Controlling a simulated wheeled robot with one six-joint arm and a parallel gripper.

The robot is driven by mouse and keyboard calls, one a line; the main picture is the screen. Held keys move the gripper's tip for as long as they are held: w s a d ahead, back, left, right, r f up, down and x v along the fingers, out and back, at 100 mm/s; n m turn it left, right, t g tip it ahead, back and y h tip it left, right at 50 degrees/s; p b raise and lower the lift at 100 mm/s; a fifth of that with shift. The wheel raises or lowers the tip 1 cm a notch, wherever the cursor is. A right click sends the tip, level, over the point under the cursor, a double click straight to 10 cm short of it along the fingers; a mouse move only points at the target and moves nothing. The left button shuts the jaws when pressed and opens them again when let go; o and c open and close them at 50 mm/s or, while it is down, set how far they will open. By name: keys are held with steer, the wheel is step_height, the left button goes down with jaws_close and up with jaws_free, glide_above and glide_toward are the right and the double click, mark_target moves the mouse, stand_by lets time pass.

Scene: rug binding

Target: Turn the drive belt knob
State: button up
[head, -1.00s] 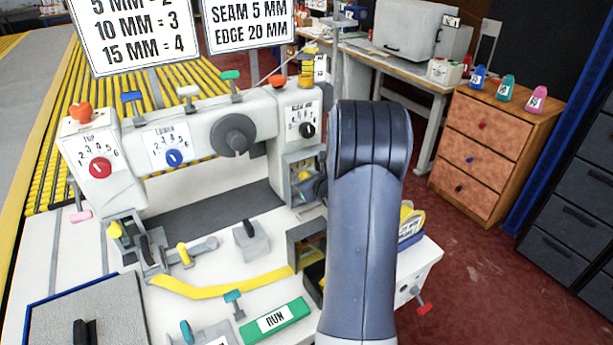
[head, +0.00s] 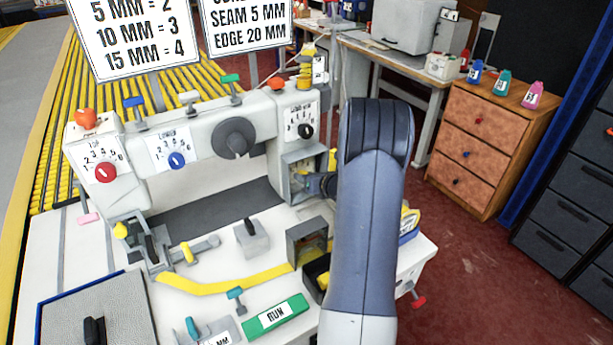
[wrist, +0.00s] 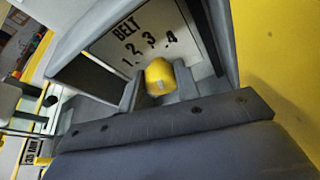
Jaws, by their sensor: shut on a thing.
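The yellow drive belt knob (wrist: 160,74) shows in the wrist view, in front of a white plate (wrist: 140,40) marked BELT with the numbers 1 to 4. My gripper (wrist: 157,88) is shut on the knob, with a grey finger at either side of it. A small light mark shows on the knob's face; which number it points to is hard to tell. In the head view my gripper (head: 322,184) reaches into the open bay at the right end of the white machine (head: 215,185), and my arm hides much of that area.
On the machine are a red knob (head: 105,172), a blue knob (head: 177,160), a black knob (head: 305,131) and a grey handwheel (head: 233,138). A green RUN block (head: 274,315) and a dark open box (head: 307,243) lie near my arm.

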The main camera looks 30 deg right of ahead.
steer(key=o, duration=1)
steer(key=shift+s, duration=0.1)
steer(key=b+v, duration=0.1)
steer(key=v, duration=0.9)
steer(key=shift+s+r, duration=0.15)
steer(key=shift+s, duration=0.15)
steer(key=p+x, duration=0.1)
steer(key=x, duration=0.9)
steer(key=shift+w, duration=0.4)
steer(key=shift+f, duration=0.2)
steer(key=shift+r, duration=0.1)
